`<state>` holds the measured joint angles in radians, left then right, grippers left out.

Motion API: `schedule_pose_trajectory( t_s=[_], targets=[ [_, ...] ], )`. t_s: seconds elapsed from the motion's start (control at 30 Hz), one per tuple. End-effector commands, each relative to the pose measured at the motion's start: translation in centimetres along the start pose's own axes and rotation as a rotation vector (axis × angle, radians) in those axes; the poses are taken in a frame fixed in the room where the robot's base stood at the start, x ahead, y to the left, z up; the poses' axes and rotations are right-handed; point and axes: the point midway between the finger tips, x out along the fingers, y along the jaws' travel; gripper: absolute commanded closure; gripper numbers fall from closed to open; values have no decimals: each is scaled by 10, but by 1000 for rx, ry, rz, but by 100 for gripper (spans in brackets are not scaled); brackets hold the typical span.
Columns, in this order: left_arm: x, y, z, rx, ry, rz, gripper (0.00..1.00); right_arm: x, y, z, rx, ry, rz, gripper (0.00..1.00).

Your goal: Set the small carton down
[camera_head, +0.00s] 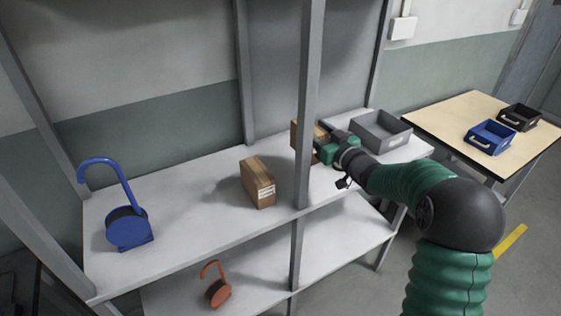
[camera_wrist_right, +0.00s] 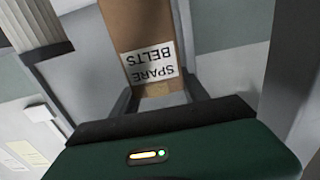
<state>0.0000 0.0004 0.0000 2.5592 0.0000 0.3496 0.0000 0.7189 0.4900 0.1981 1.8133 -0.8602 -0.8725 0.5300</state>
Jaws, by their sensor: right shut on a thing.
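A small brown carton (camera_head: 296,134) is at the shelf's back, partly hidden behind the grey upright post in the head view. My right gripper (camera_head: 322,143) is shut on it. In the right wrist view the carton (camera_wrist_right: 137,28) sits between the two fingers of the right gripper (camera_wrist_right: 158,92), its white "SPARE BELTS" label upside down. I cannot tell whether its base touches the shelf (camera_head: 200,200). A second brown carton (camera_head: 258,183) with a white label stands upright on the shelf, left of the post and apart from the gripper. My left gripper is not in view.
A grey open bin (camera_head: 381,132) stands on the shelf right of the gripper. A blue hooked object (camera_head: 128,229) is at the left; an orange one (camera_head: 217,291) is on the lower shelf. The post (camera_head: 308,100) stands close by. A side table (camera_head: 440,112) holds blue and black bins.

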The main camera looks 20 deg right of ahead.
Motion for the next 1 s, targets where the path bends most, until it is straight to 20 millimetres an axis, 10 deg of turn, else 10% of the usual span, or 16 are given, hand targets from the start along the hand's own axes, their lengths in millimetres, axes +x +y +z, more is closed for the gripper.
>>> schedule_pose_trajectory(
  t_s=[0.4, 0.63, 0.67, 0.83, 1.0],
  targets=[
    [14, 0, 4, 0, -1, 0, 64, 2, 0, 81, 3, -4, 0, 98],
    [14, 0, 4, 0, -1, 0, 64, 1, -1, 89, -1, -3, -1, 98],
    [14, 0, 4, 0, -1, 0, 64, 1, 0, 90, 0, -5, 0, 46],
    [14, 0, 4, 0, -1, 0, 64, 1, 0, 90, 0, -4, 0, 26],
    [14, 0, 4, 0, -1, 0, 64, 1, 0, 90, 0, -3, 0, 26]
  ],
)
